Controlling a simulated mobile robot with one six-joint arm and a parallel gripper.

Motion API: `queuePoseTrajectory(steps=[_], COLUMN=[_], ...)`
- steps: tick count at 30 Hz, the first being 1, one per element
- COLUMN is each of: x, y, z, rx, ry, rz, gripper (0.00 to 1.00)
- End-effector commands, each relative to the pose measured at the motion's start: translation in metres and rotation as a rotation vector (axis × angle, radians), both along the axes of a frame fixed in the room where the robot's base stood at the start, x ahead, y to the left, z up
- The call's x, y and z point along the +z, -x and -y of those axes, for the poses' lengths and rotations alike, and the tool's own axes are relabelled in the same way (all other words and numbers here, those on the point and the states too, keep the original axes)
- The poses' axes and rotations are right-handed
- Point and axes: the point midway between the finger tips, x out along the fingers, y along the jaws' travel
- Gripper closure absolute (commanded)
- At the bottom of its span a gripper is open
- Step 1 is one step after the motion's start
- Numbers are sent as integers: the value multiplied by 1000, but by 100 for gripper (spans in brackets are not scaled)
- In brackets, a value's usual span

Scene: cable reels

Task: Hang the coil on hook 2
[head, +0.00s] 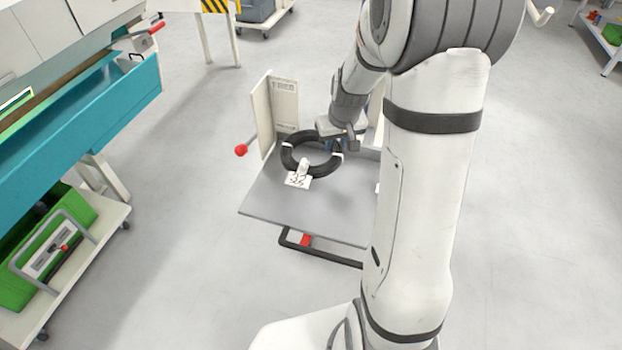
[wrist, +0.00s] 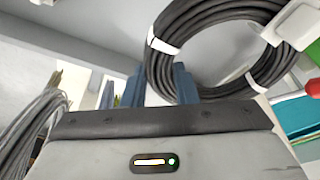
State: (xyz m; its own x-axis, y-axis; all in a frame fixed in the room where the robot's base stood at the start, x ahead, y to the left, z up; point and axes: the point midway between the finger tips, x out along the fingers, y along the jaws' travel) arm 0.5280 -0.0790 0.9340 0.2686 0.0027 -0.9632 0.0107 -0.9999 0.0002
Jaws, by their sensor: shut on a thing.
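The black coil (head: 287,160) has white ties and a white tag (head: 298,181) with dark digits. It is over the grey platform of a small cart; I cannot tell if it still touches it. My gripper (head: 338,146) is shut on the coil's far right side. In the wrist view the coil (wrist: 190,25) runs between the two blue-grey fingers of my gripper (wrist: 160,78). A pale hook (head: 541,14) shows at the top right edge of the head view, with no number readable. I cannot tell which hook is hook 2.
The cart's grey platform (head: 335,215) has cream upright panels (head: 284,105) at the back and a red-knobbed lever (head: 241,150). A teal machine (head: 75,150) and a trolley with a green crate (head: 75,215) stand left. Open floor (head: 200,270) lies between.

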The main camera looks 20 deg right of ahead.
Motion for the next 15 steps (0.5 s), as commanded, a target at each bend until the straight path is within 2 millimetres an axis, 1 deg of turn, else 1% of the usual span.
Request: queuePoseTrajectory(steps=[6, 13, 15], x=[-33, -56, -67], y=[1, 0, 1], z=[0, 1, 1], rx=[-2, -2, -2], ry=[-1, -1, -1], rz=[-5, -2, -5], gripper=[100, 100, 100])
